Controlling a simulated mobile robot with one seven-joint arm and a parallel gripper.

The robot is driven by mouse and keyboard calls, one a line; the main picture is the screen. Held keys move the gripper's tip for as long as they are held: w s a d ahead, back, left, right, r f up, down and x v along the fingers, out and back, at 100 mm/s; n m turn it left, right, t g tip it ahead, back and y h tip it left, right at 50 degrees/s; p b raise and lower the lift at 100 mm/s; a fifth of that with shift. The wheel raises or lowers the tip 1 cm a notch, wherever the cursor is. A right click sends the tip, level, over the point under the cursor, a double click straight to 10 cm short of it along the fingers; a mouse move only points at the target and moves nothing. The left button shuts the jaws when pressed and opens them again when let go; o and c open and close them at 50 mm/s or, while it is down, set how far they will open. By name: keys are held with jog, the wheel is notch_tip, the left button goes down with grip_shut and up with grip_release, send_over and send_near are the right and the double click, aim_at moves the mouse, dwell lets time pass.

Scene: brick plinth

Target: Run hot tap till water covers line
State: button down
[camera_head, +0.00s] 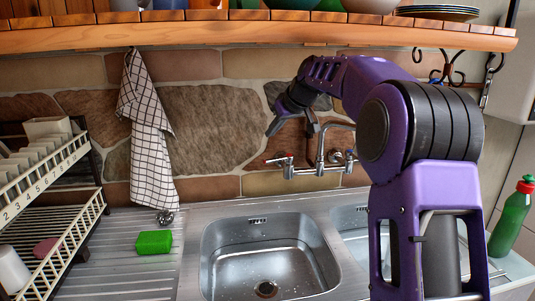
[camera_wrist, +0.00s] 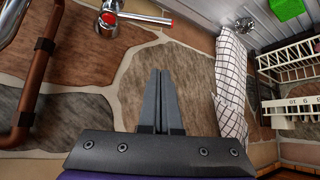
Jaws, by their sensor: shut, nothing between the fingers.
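The metal tap (camera_head: 321,150) stands against the stone wall behind the sink (camera_head: 265,252). Its left handle (camera_head: 283,163) shows in the wrist view as a chrome lever (camera_wrist: 140,17) with red marks, which I take as the hot side. No water stream shows at the spout. The basin looks empty, with its drain (camera_head: 266,289) bare; I cannot make out a line in it. My gripper (camera_head: 271,131) is shut and empty, above and a little left of the left handle. In the wrist view its fingers (camera_wrist: 160,72) are together, apart from the lever.
A wooden shelf (camera_head: 250,33) with dishes runs above my arm. A checked cloth (camera_head: 148,135) hangs left. A green sponge (camera_head: 154,242) lies on the drainboard beside a dish rack (camera_head: 45,215). A green bottle (camera_head: 511,218) stands right. A copper pipe (camera_wrist: 38,75) runs along the wall.

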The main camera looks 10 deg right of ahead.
jog(key=shift+w+a+f, duration=0.2)
jog(key=shift+w+f, duration=0.2)
jog(key=shift+f, duration=0.95)
jog(key=shift+w+a+f, duration=0.25)
jog(key=shift+w+f, duration=0.1)
jog(key=shift+f, duration=1)
jog(key=shift+w+a+f, duration=0.2)
jog(key=shift+w+f, duration=0.2)
jog(key=shift+f, duration=0.95)
